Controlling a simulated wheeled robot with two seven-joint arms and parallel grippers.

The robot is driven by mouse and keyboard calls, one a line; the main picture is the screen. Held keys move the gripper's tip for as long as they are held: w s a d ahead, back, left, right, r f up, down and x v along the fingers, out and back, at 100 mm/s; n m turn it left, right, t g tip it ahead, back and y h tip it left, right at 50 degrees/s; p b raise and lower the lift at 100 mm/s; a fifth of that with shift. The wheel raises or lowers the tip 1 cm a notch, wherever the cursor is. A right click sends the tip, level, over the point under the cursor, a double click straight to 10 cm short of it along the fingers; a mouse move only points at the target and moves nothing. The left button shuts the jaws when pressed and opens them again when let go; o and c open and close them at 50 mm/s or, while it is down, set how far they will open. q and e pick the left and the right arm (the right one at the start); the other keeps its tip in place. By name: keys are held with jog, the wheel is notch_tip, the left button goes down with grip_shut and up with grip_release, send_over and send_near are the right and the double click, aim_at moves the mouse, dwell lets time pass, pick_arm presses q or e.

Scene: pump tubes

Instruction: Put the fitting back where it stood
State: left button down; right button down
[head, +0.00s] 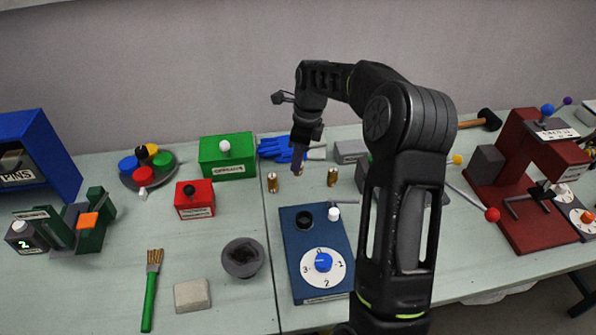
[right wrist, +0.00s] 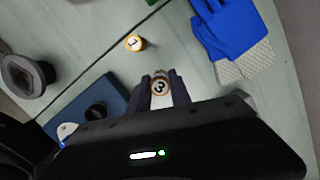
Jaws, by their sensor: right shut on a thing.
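My right gripper (head: 299,165) reaches down behind the blue dial box, its fingers pointing at the table. In the right wrist view its fingers (right wrist: 161,88) are shut on a brass fitting (right wrist: 160,84) with a numbered end; the number is hard to read. Two other brass fittings stand upright on the table, one left of the gripper (head: 272,182) and one right of it (head: 332,177). In the right wrist view one standing fitting (right wrist: 134,43) shows a 1 on its top. Whether the held fitting touches the table I cannot tell. My left gripper is not in view.
The blue dial box (head: 311,227) stands in front of the fittings. Blue gloves (head: 277,149) lie behind them, a green box (head: 228,155) at back left. A red box (head: 195,199) and a grey round cup (head: 243,258) stand left. Bare table surrounds the fittings.

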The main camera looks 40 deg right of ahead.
jog(key=shift+f+p, duration=0.5)
jog(key=shift+f, duration=1.9)
jog(key=shift+f, duration=0.1)
jog(key=shift+f, duration=0.15)
jog(key=c, duration=1.2)
grip_release()
jog(key=shift+r, duration=0.2)
jog(key=r, duration=0.4)
jog(key=s+r+b, duration=0.1)
jog(key=r, duration=0.3)
jog(key=d+r, duration=0.1)
jog(key=r, duration=0.3)
jog(key=shift+s, duration=0.2)
